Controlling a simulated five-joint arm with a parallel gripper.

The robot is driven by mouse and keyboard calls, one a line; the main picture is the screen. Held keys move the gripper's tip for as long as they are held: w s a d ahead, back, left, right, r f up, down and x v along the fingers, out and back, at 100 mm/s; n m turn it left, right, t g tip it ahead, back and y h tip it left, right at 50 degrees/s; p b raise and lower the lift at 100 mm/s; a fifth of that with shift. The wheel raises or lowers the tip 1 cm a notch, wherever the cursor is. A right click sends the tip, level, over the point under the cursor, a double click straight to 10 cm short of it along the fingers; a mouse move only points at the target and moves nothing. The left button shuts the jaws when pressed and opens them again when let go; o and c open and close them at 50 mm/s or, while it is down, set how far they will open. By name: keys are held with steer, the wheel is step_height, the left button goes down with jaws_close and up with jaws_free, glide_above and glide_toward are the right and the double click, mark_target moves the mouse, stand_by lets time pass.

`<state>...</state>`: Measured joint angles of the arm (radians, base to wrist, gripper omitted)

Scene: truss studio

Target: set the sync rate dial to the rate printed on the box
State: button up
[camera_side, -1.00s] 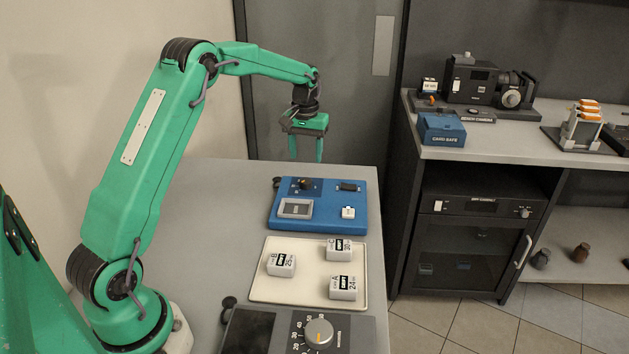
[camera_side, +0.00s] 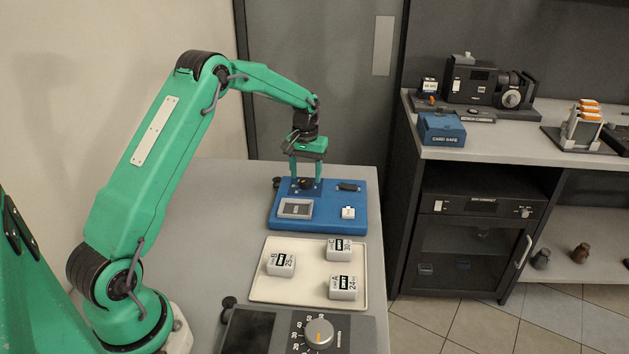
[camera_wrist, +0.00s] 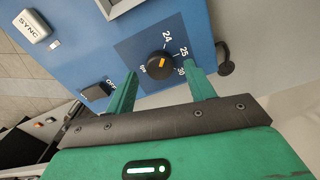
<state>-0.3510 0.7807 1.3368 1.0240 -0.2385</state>
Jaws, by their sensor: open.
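The sync rate dial (camera_wrist: 155,66) is a black knob with an orange mark on the blue unit (camera_side: 335,215). Its printed 24, 25 and 30 show in the wrist view; the mark appears to point towards 25. My gripper (camera_side: 306,184) is open, pointing down, its fingers on either side of the dial, with gaps visible in the wrist view (camera_wrist: 162,75). White blocks labelled A 24 (camera_side: 343,288), B 25 (camera_side: 281,264) and C 30 (camera_side: 339,250) sit on the tray (camera_side: 310,290).
A dark unit with a large grey dial (camera_side: 319,332) lies at the table's front. The table's left side is clear.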

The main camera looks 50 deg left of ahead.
steer(key=shift+f, duration=0.85)
steer(key=c, duration=1)
